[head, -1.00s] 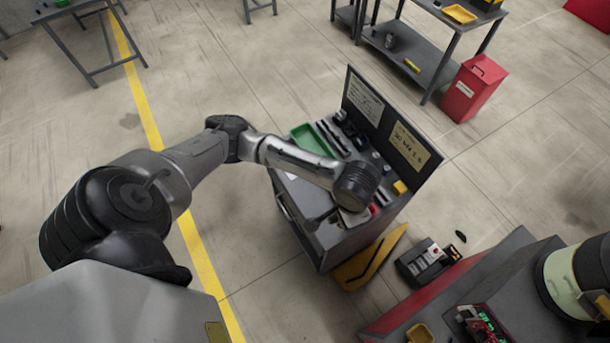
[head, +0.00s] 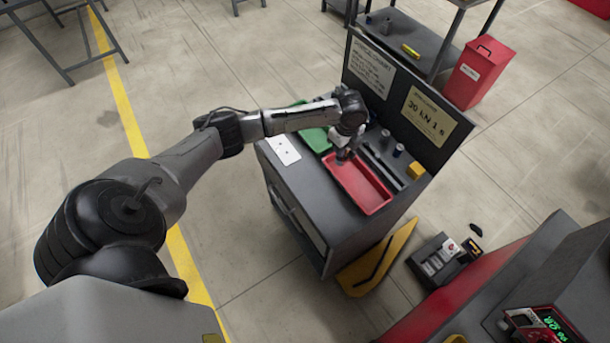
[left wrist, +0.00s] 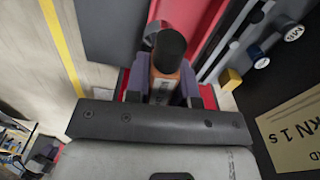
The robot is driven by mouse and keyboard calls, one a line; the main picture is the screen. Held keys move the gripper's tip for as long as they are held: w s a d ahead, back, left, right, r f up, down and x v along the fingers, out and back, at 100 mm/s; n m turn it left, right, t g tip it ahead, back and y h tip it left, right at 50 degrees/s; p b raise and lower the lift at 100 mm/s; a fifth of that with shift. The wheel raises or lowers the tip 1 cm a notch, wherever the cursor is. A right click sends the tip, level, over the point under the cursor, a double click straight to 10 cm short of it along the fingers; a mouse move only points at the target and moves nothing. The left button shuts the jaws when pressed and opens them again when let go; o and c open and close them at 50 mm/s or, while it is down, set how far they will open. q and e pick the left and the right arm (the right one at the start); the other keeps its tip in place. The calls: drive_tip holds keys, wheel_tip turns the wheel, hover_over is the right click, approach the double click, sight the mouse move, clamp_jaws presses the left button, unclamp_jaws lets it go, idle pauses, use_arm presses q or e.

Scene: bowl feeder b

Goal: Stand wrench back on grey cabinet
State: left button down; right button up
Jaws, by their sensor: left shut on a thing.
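The grey cabinet (head: 300,195) stands in the middle of the head view, with trays on its top and a dark back panel. My left gripper (head: 345,154) is over the cabinet top, at the far end of the red tray (head: 365,188). In the left wrist view the left gripper (left wrist: 161,88) is shut on the wrench (left wrist: 168,55), which shows a rounded black end and an orange part between the fingers. Its other end is hidden, and I cannot tell whether it touches the cabinet. My right gripper is not in view.
A green tray (head: 315,139), a yellow block (head: 416,170) and dark rails lie beside the red tray. The back panel (head: 383,82) bears two signs. A yellow-black floor piece (head: 377,263) is at the cabinet's foot. A red bin (head: 478,75) stands behind.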

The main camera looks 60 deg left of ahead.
use_arm(q)
drive_tip(key=shift+a+f+m, duration=0.3)
drive_tip(key=shift+a+f, duration=0.4)
drive_tip(key=shift+s+a+f, duration=1.3)
drive_tip(key=shift+a+f, duration=0.05)
drive_tip(key=shift+f, duration=0.45)
drive_tip(key=shift+s+a+f, duration=1.3)
drive_tip(key=shift+s+f, duration=0.05)
drive_tip(key=shift+f, duration=0.45)
drive_tip(key=shift+s+a+f, duration=1.3)
drive_tip(key=shift+a+f, duration=0.05)
drive_tip(key=shift+f, duration=0.45)
drive_tip(key=shift+f, duration=0.1)
drive_tip(key=c, duration=1)
unclamp_jaws()
drive_tip(key=shift+o, duration=0.2)
